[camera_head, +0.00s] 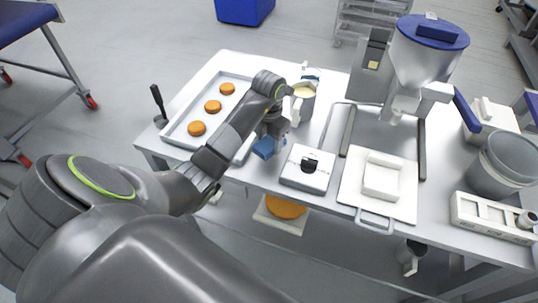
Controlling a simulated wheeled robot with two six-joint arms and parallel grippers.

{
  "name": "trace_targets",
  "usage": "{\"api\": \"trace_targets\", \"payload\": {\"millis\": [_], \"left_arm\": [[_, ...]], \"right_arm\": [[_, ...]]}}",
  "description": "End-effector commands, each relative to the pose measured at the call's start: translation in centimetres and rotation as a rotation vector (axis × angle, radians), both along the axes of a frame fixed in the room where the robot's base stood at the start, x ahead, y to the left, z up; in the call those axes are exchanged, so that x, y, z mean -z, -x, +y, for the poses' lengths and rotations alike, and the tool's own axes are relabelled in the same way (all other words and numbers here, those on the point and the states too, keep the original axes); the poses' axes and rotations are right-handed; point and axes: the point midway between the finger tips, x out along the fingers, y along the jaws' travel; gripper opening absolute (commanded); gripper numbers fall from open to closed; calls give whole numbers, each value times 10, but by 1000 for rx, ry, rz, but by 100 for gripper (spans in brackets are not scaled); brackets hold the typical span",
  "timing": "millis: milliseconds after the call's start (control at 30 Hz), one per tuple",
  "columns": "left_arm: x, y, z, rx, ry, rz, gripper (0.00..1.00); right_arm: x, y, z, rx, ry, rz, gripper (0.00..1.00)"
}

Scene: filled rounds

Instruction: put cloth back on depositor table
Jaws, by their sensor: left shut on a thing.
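My left gripper (272,134) reaches over the front part of the depositor table (335,92) and points down. It is shut on a small blue cloth (264,149), which shows just below the fingers near the table's front edge. The fingers hide part of the cloth, and I cannot tell whether it touches the table. The depositor (404,65), with a white hopper and blue lid, stands at the back right. My right gripper is not in view.
A tray (174,133) with orange-brown rounds lies left of my gripper. A jug (304,102) stands behind it. A white scale-like box (307,169) is close on the right, then a white board (349,190) with a mould. A grey bucket (503,160) stands far right.

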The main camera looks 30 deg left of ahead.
Motion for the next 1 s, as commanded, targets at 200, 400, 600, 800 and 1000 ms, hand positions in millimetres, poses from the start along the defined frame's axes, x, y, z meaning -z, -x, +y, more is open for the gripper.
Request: {"api": "trace_targets", "payload": {"millis": [200, 400, 600, 800, 1000], "left_arm": [[27, 2, -1, -1, 3, 7, 32], [44, 1, 0, 1, 2, 3, 32], [44, 1, 0, 1, 1, 3, 32], [47, 1, 0, 1, 1, 3, 63], [47, 1, 0, 1, 1, 3, 76]], "right_arm": [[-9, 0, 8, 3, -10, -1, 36], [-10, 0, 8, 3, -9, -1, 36], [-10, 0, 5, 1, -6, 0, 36], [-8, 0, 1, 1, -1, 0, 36], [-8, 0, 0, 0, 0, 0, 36]]}}
